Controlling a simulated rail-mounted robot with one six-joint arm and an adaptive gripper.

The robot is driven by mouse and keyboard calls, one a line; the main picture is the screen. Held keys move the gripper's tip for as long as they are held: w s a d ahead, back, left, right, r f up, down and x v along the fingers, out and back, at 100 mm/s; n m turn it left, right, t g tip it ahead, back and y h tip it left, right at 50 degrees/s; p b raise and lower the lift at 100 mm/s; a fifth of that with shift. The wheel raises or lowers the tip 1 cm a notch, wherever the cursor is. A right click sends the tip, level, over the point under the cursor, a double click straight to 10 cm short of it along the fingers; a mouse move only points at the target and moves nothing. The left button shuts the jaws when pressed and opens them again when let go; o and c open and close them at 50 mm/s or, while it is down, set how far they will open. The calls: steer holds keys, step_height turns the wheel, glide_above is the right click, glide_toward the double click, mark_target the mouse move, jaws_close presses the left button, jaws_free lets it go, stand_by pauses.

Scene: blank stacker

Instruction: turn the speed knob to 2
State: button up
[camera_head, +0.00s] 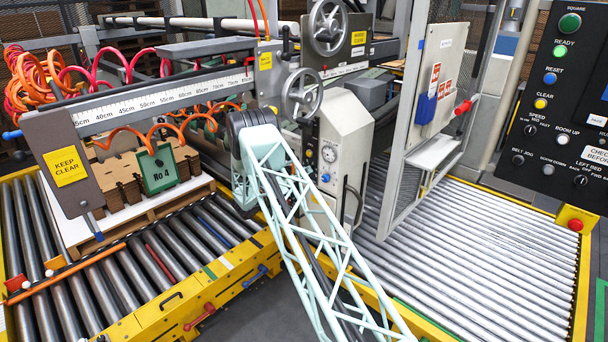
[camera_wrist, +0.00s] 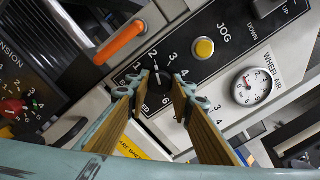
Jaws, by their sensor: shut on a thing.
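In the head view my arm hides the gripper and this knob.
Beside the knob are an orange handle (camera_wrist: 120,42), a yellow jog button (camera_wrist: 204,48) and a wheel air gauge (camera_wrist: 251,87). A red knob (camera_wrist: 13,106) is at the left. In the head view, handwheels (camera_head: 301,96) stand close to my arm, and a control panel (camera_head: 560,110) is at right.

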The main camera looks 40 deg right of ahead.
steer(key=o, duration=0.9)
steer(key=shift+c, duration=0.2)
steer(key=shift+a, duration=0.2)
steer(key=s+a, duration=0.1)
steer(key=a, duration=1)
steer(key=shift+s+a, duration=0.3)
